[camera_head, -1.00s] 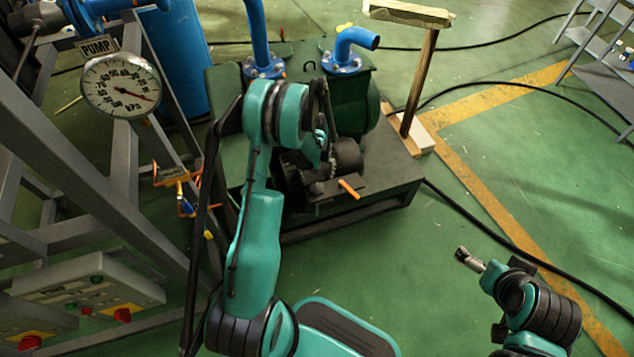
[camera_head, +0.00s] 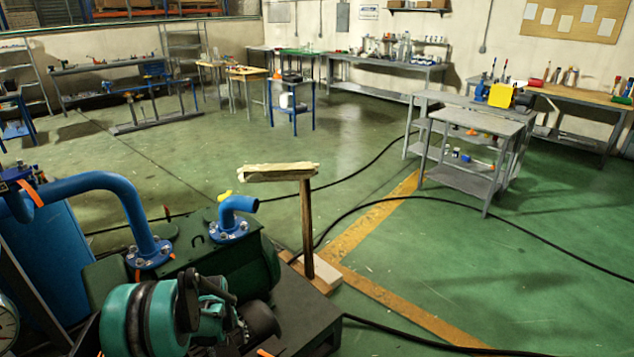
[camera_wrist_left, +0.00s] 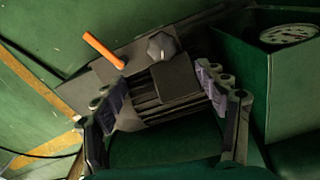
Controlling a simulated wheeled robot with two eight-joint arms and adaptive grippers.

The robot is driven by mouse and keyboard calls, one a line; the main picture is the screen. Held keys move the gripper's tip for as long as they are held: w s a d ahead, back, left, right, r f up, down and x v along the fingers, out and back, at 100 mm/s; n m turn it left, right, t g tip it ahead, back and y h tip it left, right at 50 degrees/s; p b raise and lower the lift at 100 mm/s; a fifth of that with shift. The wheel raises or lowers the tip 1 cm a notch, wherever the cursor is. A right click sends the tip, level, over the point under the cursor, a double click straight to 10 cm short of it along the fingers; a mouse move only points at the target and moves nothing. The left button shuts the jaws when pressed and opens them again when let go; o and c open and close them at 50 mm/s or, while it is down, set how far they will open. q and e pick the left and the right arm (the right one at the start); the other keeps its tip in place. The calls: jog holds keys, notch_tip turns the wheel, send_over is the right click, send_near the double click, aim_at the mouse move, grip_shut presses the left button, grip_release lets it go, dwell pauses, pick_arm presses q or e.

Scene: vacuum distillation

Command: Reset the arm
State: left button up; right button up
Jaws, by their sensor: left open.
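My left arm's teal wrist shows at the bottom left of the head view, above the dark green pump unit (camera_head: 235,268). My left gripper (camera_head: 225,318) is partly hidden there by the wrist. In the left wrist view the left gripper (camera_wrist_left: 160,88) has its fingers spread apart. A dark ribbed block with a black knob (camera_wrist_left: 160,45) and an orange-handled lever (camera_wrist_left: 103,49) shows between and beyond the fingers. I cannot tell whether the fingers touch the block. My right gripper is out of view.
Blue pipes (camera_head: 125,200) rise from the pump unit. A wooden post with a crosspiece (camera_head: 278,172) stands beside it. Black cables cross the green floor. A grey cart (camera_head: 470,135) and workbenches stand farther back. The floor right of the post is mostly clear.

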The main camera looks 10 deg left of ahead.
pick_arm(q)
jog(key=s+d+r+m+t, duration=0.2)
jog(key=s+d+r, duration=0.15)
jog(key=r, duration=0.55)
jog(key=s+d+r+m+t, duration=0.1)
jog(key=s+d+r+m, duration=0.15)
jog(key=d+r, duration=0.45)
jog(key=s+d+r+m+t, duration=0.3)
jog(key=s+r, duration=0.4)
jog(key=s, duration=0.6)
jog(key=shift+d+r+t, duration=0.35)
jog(key=shift+d+t, duration=0.15)
jog(key=shift+d, duration=0.5)
